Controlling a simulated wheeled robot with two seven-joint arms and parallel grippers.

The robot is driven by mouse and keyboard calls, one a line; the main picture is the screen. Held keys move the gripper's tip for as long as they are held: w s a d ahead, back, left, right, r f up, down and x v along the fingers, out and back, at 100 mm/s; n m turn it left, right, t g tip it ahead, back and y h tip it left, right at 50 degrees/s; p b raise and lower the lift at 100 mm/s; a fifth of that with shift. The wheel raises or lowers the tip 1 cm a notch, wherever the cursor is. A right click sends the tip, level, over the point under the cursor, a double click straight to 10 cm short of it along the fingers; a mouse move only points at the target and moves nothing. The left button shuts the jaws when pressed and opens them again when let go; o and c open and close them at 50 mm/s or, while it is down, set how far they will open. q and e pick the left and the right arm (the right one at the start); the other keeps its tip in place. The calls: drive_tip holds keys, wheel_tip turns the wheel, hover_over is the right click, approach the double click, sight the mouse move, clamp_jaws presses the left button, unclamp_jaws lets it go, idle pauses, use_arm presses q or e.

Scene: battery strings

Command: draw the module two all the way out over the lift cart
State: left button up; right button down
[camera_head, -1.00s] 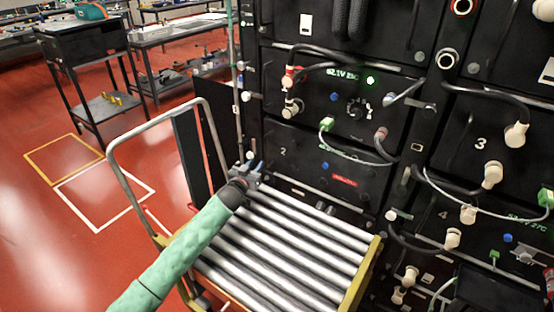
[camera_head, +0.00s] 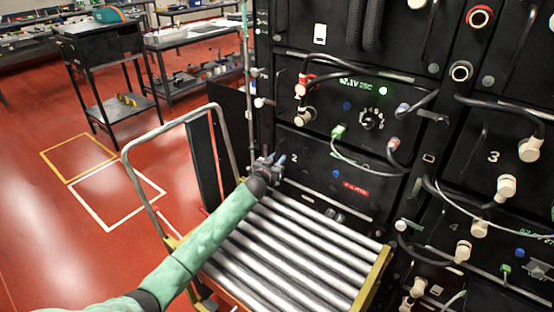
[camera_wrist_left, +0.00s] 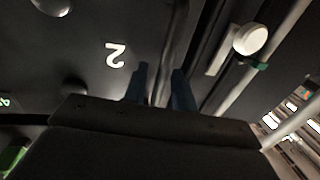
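Module two (camera_head: 315,168) is a black box front with a white "2", a blue button and a red label. It sits in the rack, its front about level with the module above. The lift cart (camera_head: 375,285) stands below and before it, its roller top empty. My left gripper (camera_head: 275,160) is at the left part of module two's front, left of the "2". In the left wrist view, its two blue fingers (camera_wrist_left: 160,88) stand apart, with a dark upright bar between or behind them. Whether they touch the bar is unclear. My right gripper is not in view.
The cart's grey hoop handle (camera_head: 150,135) rises at left. A green connector (camera_head: 338,132) and cable hang from the module above, across module two's top. Modules with thick cables (camera_head: 500,188) fill the right. Red floor left of the cart is open.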

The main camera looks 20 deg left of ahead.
use_arm(q)
drive_tip(key=shift+c, duration=0.2)
clamp_jaws()
idle(1.2)
